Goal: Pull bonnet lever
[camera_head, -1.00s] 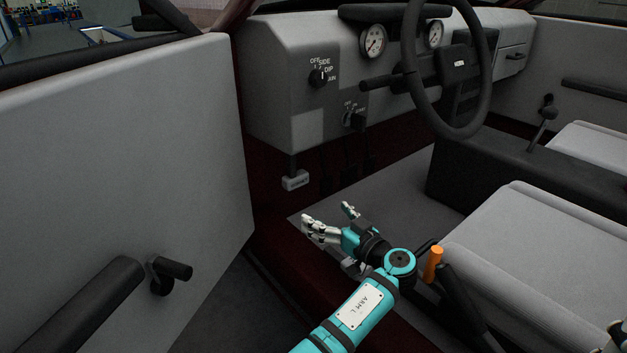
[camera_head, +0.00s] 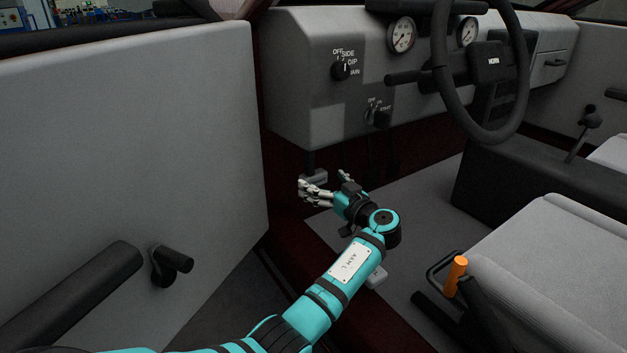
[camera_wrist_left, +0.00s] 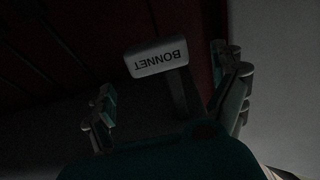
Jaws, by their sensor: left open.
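The bonnet lever is a small grey block handle marked BONNET (camera_wrist_left: 158,58) on a dark stem. In the left wrist view its label appears upside down. In the head view the lever (camera_head: 318,176) hangs below the left end of the dashboard, partly hidden by my fingers. My left gripper (camera_head: 323,180) is open right at the lever. In the left wrist view the handle shows beyond and between the spread fingers of the left gripper (camera_wrist_left: 172,82); I see no grip on it. My right gripper is not in view.
The open grey door (camera_head: 130,170) stands to the left. The dashboard (camera_head: 310,90) is above the lever, with the steering wheel (camera_head: 445,75) to the right. The seat (camera_head: 545,255) and an orange-topped handle (camera_head: 456,275) are at lower right.

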